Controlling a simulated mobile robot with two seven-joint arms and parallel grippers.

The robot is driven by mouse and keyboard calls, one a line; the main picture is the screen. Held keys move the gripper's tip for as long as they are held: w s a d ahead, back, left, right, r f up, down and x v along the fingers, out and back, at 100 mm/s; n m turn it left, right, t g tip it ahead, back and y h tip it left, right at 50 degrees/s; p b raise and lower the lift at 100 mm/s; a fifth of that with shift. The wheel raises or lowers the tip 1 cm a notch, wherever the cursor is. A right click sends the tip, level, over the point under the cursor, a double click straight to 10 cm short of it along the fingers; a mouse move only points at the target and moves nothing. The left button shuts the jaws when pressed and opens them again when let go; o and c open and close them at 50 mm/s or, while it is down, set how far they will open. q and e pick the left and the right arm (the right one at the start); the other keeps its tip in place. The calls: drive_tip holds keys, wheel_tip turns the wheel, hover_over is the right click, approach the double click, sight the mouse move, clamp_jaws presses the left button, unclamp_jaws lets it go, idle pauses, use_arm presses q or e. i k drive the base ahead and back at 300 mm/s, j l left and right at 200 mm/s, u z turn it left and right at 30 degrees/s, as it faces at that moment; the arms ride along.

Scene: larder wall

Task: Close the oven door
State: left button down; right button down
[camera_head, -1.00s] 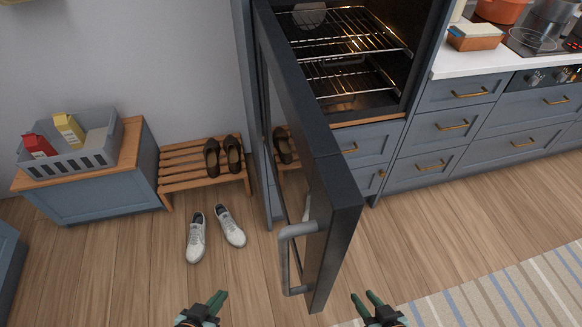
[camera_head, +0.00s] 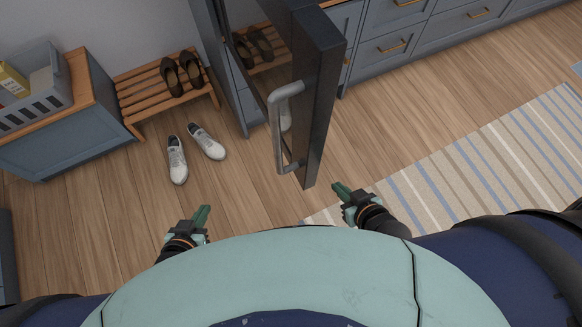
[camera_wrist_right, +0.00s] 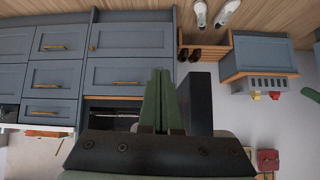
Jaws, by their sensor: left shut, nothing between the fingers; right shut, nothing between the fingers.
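The oven door (camera_head: 318,85) is a tall dark panel standing wide open, its free edge toward me. Its grey bar handle (camera_head: 279,130) is on the door's left face. My left gripper (camera_head: 204,210) is shut and empty, low and left of the handle, apart from it. My right gripper (camera_head: 338,186) is shut and empty, just right of the door's lower end; I cannot tell whether it touches. In the right wrist view its green fingers (camera_wrist_right: 160,92) are together, beside a dark slab that looks like the door (camera_wrist_right: 198,105). The oven's inside is out of the head view.
A slatted bench (camera_head: 165,90) with dark shoes, white sneakers (camera_head: 177,160) and a cabinet with a grey crate (camera_head: 40,100) stand left. Blue drawers (camera_head: 400,40) line the back right. A striped rug (camera_head: 470,165) lies right. The floor between sneakers and door is clear.

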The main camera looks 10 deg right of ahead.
sight(282, 50)
drive_tip(key=k+j+z, duration=0.15)
drive_tip(key=k+j, duration=0.55)
drive_tip(key=k, duration=0.05)
